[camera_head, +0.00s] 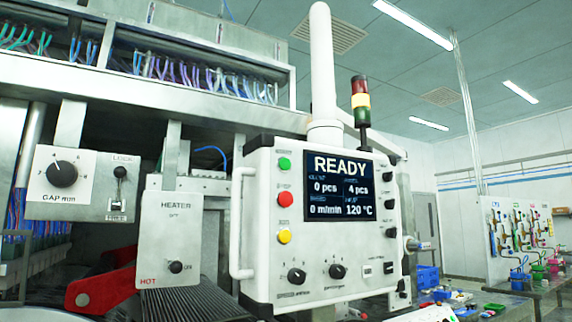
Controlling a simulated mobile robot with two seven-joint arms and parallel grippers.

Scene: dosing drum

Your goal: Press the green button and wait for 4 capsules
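The green button (284,163) is at the upper left of the white control panel (262,260), above a red button (285,199) and a yellow button (285,236). The panel's screen (338,186) reads READY, with 0 pcs, 4 pcs, 0 m/min and 120 °C. Nothing touches or covers the green button. I can make out no capsules in this view. Neither my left gripper nor my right gripper is in view.
A white handle (238,225) runs along the panel's left side. Left of it are a HEATER box (168,237), a GAP knob (62,174) and a red lever (105,290). A signal tower (361,102) rises behind. At right stands a cluttered table with blue bins (427,277).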

